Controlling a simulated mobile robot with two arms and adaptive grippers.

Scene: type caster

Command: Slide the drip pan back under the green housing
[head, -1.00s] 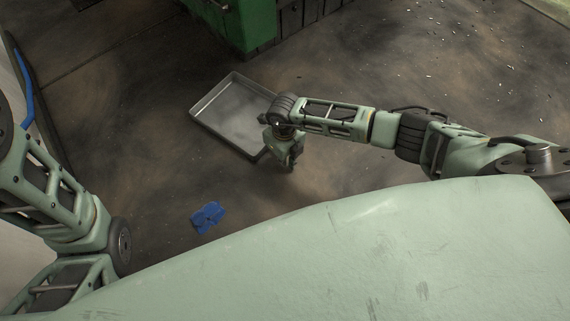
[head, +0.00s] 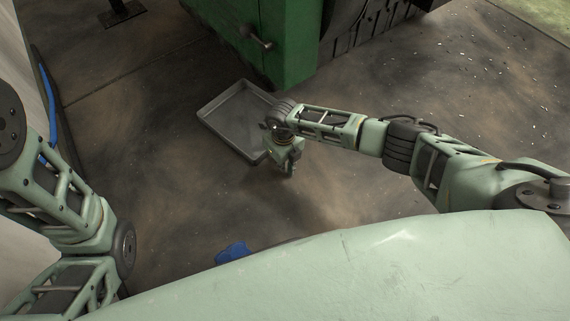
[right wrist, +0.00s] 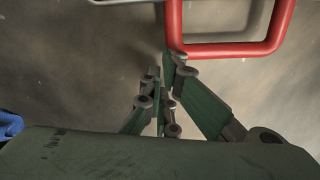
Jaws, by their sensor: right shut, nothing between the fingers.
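The drip pan (head: 207,113) is a shallow grey rectangular tray on the floor, with its far edge close to the base of the green housing (head: 290,45). Whether any of the pan is under the housing I cannot tell. A red handle (right wrist: 225,49) shows in the right wrist view by the pan's grey rim (right wrist: 120,2). My right gripper (head: 291,172) is at the near right corner of the pan, low over the floor. In the right wrist view its fingers (right wrist: 168,75) are shut and empty, just by the handle; contact is unclear. My left gripper is out of view.
A blue flat item (head: 232,252) lies on the floor near my front edge and shows at the left of the right wrist view (right wrist: 10,125). A lever with a knob (head: 266,44) sticks out of the housing. Pale chips litter the floor at right.

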